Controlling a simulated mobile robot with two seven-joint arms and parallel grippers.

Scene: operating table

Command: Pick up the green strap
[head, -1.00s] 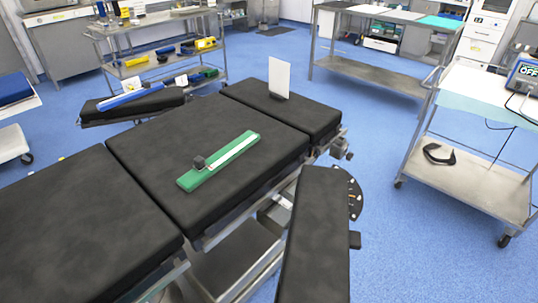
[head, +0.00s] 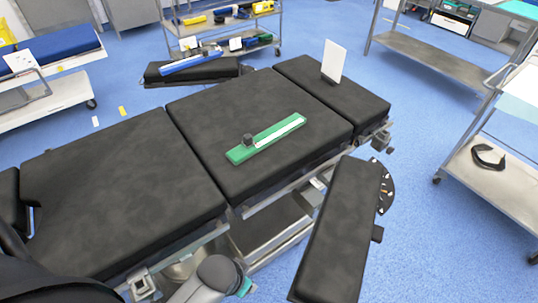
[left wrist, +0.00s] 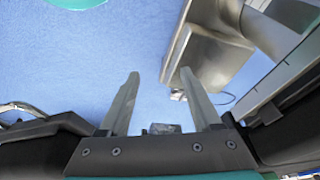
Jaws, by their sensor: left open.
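The green strap (head: 240,154) lies flat across the middle section of the black operating table. It has a white strip along it and a small dark block or buckle near its left end. In the left wrist view my left gripper (left wrist: 160,74) is open, with nothing between its fingers. It is over blue floor, and the strap does not show in that view. My left gripper cannot be made out clearly in the head view. My right gripper is not in view.
The operating table (head: 110,190) has padded black arm boards (head: 335,230) at the near right and far left (head: 190,70). A white upright panel (head: 332,62) stands at its far end. A steel cart (head: 490,180) stands at right. The tabletop around the strap is clear.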

